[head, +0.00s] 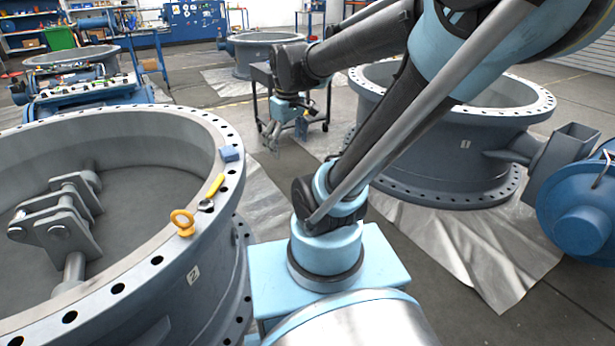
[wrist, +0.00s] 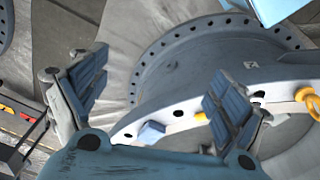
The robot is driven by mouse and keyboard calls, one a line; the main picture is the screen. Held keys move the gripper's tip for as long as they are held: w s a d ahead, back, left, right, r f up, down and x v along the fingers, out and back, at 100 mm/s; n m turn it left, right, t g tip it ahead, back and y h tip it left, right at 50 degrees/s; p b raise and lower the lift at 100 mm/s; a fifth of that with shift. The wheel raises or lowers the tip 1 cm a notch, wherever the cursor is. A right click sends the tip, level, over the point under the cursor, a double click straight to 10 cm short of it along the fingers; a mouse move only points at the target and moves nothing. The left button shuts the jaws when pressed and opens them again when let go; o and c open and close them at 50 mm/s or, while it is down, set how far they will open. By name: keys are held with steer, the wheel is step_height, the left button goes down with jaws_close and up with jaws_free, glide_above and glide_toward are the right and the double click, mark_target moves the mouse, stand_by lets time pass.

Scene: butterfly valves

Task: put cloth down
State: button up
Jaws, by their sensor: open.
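A small blue folded piece, which looks like the cloth (head: 229,153), lies on the flanged rim of the near left valve (head: 190,130). It also shows in the wrist view (wrist: 151,132), resting on the rim low between my fingers. My gripper (head: 287,132) is open and empty, with its fingers spread wide in the wrist view (wrist: 158,80). In the head view it hangs to the right of the rim, apart from the cloth. Nothing is held between the fingers.
On the same rim lie a yellow-handled tool (head: 215,186) and a yellow eyebolt (head: 183,222), close to the cloth. A dark cart (head: 262,76) stands behind my gripper. Another large valve (head: 450,150) with a blue actuator (head: 580,215) is on the right.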

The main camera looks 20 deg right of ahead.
steer(key=s+d+f+m, duration=0.4)
steer(key=s+f+m, duration=0.2)
steer(key=s, duration=0.3)
steer(key=shift+f+t, duration=0.3)
steer(key=shift+f, duration=0.15)
steer(key=shift+w+d+f, duration=0.1)
steer(key=shift+w+f, duration=0.1)
steer(key=shift+w, duration=0.25)
steer(key=shift+o, duration=0.5)
